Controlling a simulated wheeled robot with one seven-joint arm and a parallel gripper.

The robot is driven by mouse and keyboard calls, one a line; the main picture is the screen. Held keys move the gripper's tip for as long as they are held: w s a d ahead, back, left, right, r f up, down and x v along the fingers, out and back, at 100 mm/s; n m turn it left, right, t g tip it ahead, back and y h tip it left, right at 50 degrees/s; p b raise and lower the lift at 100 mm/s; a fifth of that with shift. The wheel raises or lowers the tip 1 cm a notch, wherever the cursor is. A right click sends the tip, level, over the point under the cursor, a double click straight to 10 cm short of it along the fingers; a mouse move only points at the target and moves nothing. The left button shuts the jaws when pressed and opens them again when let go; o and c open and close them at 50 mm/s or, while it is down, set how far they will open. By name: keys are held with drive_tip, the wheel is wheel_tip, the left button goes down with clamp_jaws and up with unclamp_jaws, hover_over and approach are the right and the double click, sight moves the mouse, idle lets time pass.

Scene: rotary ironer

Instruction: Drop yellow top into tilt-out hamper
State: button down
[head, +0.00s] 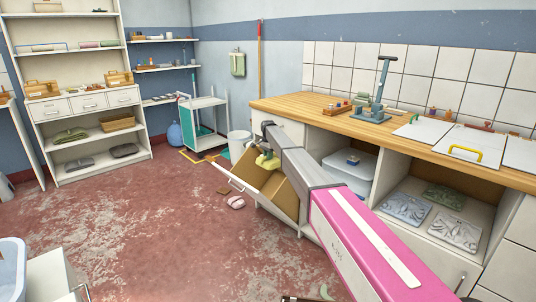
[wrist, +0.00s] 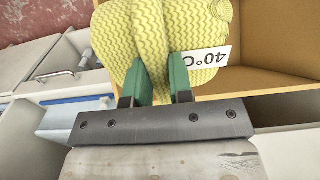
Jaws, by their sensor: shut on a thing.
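The yellow top (wrist: 168,32) is a bunched, zigzag-patterned cloth with a white "40°C" tag in the wrist view. My gripper (wrist: 163,78) is shut on it with green fingers. In the head view the yellow top (head: 268,161) hangs at the end of my arm, over the open tilt-out hamper (head: 281,194). The hamper's tan inside (wrist: 262,98) shows behind and to the right of the top in the wrist view. My gripper is mostly hidden by my arm in the head view. I cannot tell whether the top touches the hamper.
A wooden counter (head: 330,118) runs above the hamper, with a blue device (head: 378,95) on it. Open shelves with folded cloths (head: 405,208) are to the right. A pink thing (head: 236,202) lies on the floor beside the hamper. The red floor at left is mostly clear.

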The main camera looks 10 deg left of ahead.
drive_tip(key=c, duration=0.9)
unclamp_jaws()
drive_tip(key=shift+c, duration=0.2)
wheel_tip(320, 180, up, 11)
drive_tip(key=shift+f, duration=0.15)
drive_tip(key=s+d+f+n, duration=0.2)
drive_tip(key=s+d+f, duration=0.5)
drive_tip(key=s+d, duration=0.6)
drive_tip(key=s+d+f+n, duration=0.2)
drive_tip(key=s+d+f, duration=0.6)
drive_tip(key=s+d, duration=0.5)
drive_tip(key=s+d+f+n, duration=0.1)
drive_tip(key=s+d, duration=0.4)
drive_tip(key=s, duration=0.5)
drive_tip(key=s+d+f+n, duration=0.1)
drive_tip(key=s+d, duration=0.4)
drive_tip(key=s, duration=0.5)
drive_tip(key=s+d+f+n, duration=0.1)
drive_tip(key=s+d+f, duration=0.2)
drive_tip(key=s, duration=0.7)
drive_tip(key=d, duration=0.2)
drive_tip(key=shift+s+d+n, duration=0.25)
drive_tip(key=shift+d+n, duration=0.05)
drive_tip(key=shift+d, duration=0.05)
